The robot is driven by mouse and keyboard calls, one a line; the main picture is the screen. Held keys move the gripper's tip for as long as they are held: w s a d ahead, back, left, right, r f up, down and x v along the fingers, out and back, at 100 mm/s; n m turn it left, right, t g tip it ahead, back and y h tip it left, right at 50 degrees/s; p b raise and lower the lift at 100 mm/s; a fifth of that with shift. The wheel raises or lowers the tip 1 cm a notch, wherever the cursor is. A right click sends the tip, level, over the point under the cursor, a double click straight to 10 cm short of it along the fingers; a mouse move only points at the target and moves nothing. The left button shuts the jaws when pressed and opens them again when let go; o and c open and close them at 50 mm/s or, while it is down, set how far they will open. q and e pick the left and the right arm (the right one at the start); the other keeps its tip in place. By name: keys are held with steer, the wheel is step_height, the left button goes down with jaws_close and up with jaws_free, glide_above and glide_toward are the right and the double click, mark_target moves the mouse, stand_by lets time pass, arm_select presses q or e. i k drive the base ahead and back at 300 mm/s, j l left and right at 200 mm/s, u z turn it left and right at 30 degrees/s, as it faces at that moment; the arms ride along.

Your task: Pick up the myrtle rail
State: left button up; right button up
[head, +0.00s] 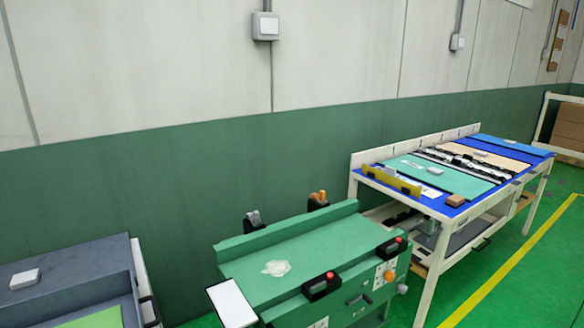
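I cannot pick out a myrtle rail for certain in the head view. The workbench (433,211) at the right has a blue top with long flat pieces lying across it. A teal panel (455,180), dark and silver strips (466,161), a tan panel (492,155) and a blue panel (512,145) lie side by side there. An upright yellow piece (391,180) stands at the bench's near left end. Neither of my grippers is in view.
A green machine table (318,248) with a pale cloth (276,268) and red-buttoned boxes stands in the middle. A grey tray unit (65,262) is at lower left. A green-and-grey wall runs behind. Green floor (520,285) with a yellow line is clear at right.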

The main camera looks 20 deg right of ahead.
mark_target(502, 170)
steer(key=i+l+z, duration=0.15)
steer(key=l+z, duration=0.25)
steer(key=i+l+z, duration=0.2)
steer(key=l+z, duration=0.2)
steer(key=i+l+z, duration=0.2)
steer(key=l+z, duration=0.2)
steer(key=i+l+z, duration=0.25)
steer(key=z, duration=0.2)
steer(key=i+l+z, duration=0.35)
steer(key=i, duration=0.45)
steer(key=i+z, duration=0.35)
steer(key=i, duration=0.45)
steer(key=i+l+u, duration=0.15)
steer(key=i+u, duration=0.2)
steer(key=i, duration=0.2)
steer(key=i+l+u, duration=0.25)
steer(key=i+u, duration=0.15)
steer(key=i+l+u, duration=0.35)
steer(key=k+l, duration=0.55)
steer(key=k, duration=0.1)
